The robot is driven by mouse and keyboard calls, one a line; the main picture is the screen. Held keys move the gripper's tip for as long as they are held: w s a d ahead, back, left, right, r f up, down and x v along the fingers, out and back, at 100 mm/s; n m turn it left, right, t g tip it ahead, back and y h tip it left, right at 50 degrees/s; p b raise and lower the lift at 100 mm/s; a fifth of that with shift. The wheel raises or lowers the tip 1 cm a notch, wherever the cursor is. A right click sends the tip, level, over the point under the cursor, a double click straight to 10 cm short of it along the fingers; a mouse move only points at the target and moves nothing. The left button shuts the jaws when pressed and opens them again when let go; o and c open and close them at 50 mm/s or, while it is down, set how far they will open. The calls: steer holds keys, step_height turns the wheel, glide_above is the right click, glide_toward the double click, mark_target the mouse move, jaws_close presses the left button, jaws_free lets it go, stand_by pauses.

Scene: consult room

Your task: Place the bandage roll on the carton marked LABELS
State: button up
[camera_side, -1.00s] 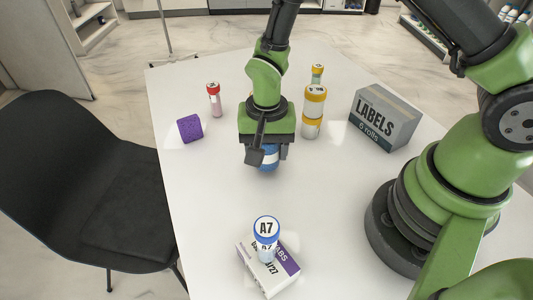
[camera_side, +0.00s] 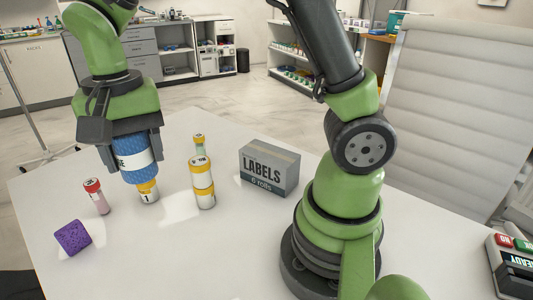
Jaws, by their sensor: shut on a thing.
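My gripper (camera_side: 128,145) is shut on a blue textured roll (camera_side: 137,155), which looks like the bandage roll. It has a white band with partly hidden lettering, and my gripper's body covers its top. It is held upright, at the left of the picture. The grey carton marked LABELS (camera_side: 268,172) stands on the white table right of my gripper, apart from it. Its pale top looks bare.
Yellow-banded containers (camera_side: 202,183) stand between my gripper and the carton. A yellow-capped vial (camera_side: 149,193) shows just below the held roll. A red-capped vial (camera_side: 97,197) and a purple block or roll (camera_side: 73,237) are at the left. A device (camera_side: 512,262) is at the right edge.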

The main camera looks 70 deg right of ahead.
step_height(320, 180, up, 4)
steer(key=shift+r, duration=0.25)
steer(key=s+d+m, duration=0.1)
steer(key=d+m, duration=0.7)
steer(key=d, duration=0.5)
steer(key=m, duration=1.2)
glide_above(269, 152)
step_height(269, 152, down, 10)
steer(key=shift+f, duration=2.65)
steer(key=shift+f, duration=0.1)
steer(key=o, duration=0.9)
